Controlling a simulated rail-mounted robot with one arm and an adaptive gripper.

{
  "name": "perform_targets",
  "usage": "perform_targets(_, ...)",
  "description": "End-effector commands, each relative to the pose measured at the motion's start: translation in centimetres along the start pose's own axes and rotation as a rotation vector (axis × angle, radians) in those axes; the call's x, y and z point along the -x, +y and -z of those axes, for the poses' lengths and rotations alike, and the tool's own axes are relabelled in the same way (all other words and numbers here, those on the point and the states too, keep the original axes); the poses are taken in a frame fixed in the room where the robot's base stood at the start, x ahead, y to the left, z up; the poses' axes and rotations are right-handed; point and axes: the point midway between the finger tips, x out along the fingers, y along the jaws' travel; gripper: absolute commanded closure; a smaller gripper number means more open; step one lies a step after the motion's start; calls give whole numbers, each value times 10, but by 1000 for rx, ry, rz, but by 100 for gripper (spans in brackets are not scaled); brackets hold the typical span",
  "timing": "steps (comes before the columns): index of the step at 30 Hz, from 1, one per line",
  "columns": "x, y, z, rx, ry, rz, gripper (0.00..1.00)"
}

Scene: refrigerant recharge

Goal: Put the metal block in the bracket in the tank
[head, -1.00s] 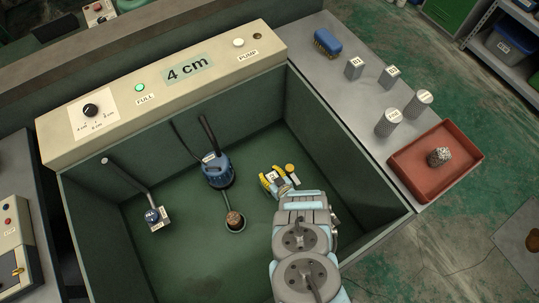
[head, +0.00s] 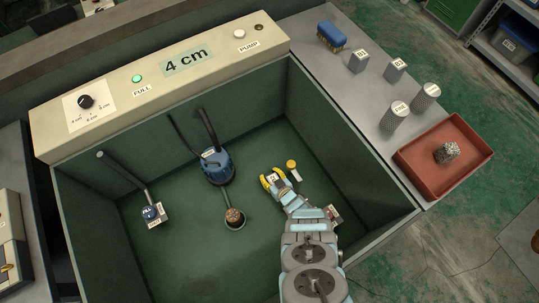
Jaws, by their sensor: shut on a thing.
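My gripper (head: 270,181), with yellow fingers, is low inside the green tank (head: 200,262), right of its middle. It is shut on a small block with a white label (head: 273,177); the label is too small to read, and the fingers hide much of the block. A yellow round knob (head: 291,163) with a pale piece under it stands just right of the fingers. I cannot tell whether this is part of the bracket, or whether the block touches it. My arm hides part of the tank floor and most of a small red and grey thing (head: 333,212).
A blue pump (head: 217,167), a round brown-topped part (head: 235,217) and a blue-topped device (head: 151,213) stand in the tank.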

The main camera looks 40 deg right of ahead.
Motion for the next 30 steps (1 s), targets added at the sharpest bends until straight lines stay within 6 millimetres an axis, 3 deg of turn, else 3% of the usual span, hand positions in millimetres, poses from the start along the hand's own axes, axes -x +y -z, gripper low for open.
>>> perform_targets(5, 0, 0, 0, 0, -1, -1, 98)
perform_targets(6, 0, 0, 0, 0, -1, 0, 46)
perform_targets(8, 0, 0, 0, 0, -1, 0, 29)
perform_targets(9, 0, 0, 0, 0, -2, 0, 26)
perform_targets(20, 3, 0, 1, 0, -1, 1, 26)
perform_targets(30, 41, 0, 3, 0, -2, 2, 26)
